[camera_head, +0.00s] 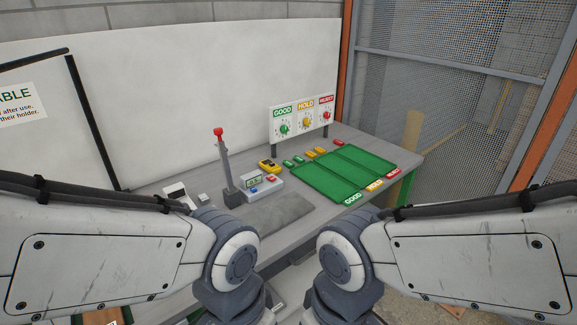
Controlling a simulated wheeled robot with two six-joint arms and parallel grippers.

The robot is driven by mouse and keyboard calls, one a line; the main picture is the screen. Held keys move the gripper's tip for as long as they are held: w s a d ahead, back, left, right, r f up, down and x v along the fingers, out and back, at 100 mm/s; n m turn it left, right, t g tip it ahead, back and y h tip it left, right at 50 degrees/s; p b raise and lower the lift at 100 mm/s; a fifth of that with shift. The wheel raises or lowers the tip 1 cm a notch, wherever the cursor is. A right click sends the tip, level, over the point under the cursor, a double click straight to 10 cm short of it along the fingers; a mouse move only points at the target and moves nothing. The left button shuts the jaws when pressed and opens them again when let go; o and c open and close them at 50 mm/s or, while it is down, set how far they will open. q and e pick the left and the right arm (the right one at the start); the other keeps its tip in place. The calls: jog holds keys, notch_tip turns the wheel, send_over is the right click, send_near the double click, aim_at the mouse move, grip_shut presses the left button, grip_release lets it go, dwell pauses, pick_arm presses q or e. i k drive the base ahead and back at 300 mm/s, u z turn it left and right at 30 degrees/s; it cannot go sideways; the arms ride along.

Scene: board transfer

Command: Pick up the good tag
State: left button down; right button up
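Two small green tags (293,160) lie on the grey table behind the green tray; their lettering is too small to read. Orange-yellow tags (315,153) and a red tag (338,142) continue the row to the right. An upright sign panel (302,105) behind carries a green GOOD, yellow HOLD and red REJECT label, each above a round coloured piece. The green tray (345,173) has three lanes labelled GOOD, HOLD and REJECT at its front edge. My two arms come in from the left and right, and their grippers are outside the view.
A yellow handheld device (269,166), a grey box with a display and buttons (262,187), and a red-topped lever (225,165) stand left of the tags. A grey mat (285,212) lies in front. A white board backs the table; a mesh fence stands at right.

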aim_at(287, 163)
jog(key=z, duration=1.45)
jog(key=i, duration=2.4)
jog(key=u, duration=3.2)
jog(key=i, duration=0.5)
jog(key=u, duration=0.05)
